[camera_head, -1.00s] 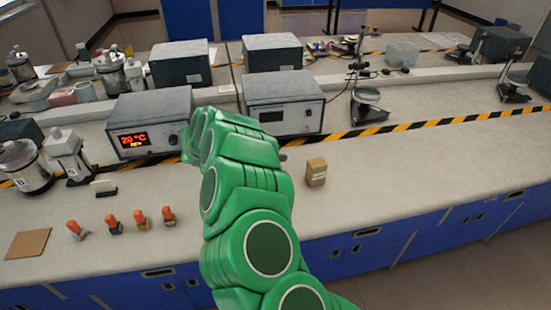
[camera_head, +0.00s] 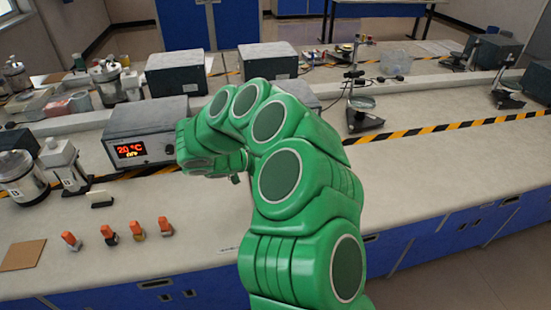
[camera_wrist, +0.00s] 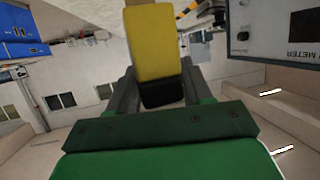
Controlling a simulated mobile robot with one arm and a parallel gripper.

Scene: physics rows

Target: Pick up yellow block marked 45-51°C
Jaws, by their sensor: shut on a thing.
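The yellow block (camera_wrist: 152,45) shows in the upper middle of the wrist view, with a black part at its lower end. My gripper (camera_wrist: 156,76) is shut on it, with one dark finger on each side. No marking is readable on the face I see. In the head view my green arm bends over the bench and hides the block. The fingers cannot be made out clearly there.
A heater box (camera_head: 148,137) reading 20 °C stands left of my arm. Several orange-topped pieces (camera_head: 108,233) stand in a row at front left, near a brown square mat (camera_head: 22,255). The bench at right (camera_head: 440,165) is clear. A meter box (camera_wrist: 283,32) shows in the wrist view.

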